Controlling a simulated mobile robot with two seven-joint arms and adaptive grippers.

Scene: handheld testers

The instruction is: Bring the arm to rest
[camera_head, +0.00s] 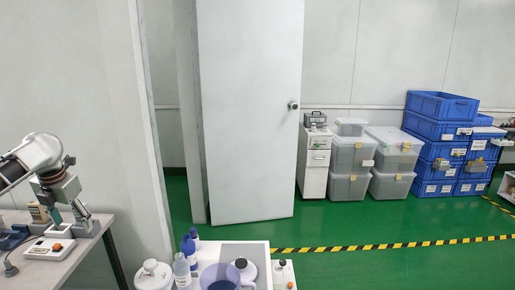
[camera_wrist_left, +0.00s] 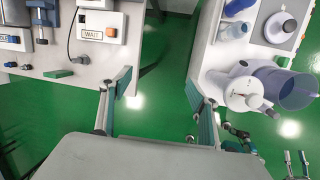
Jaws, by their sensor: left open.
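My left arm comes in from the left in the head view. Its gripper (camera_head: 68,216) hangs open over the right part of a grey table (camera_head: 72,262). In the left wrist view the two fingers of the gripper (camera_wrist_left: 160,104) stand wide apart, with only green floor visible between them. A white tester box with an orange button (camera_head: 48,249) lies on the table below the gripper. The tester box also shows in the wrist view, with a label reading "WAIT" (camera_wrist_left: 92,34).
A gap of green floor lies between table and cart. Grey bins (camera_head: 350,155) and blue crates (camera_head: 437,130) stand along the back wall.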

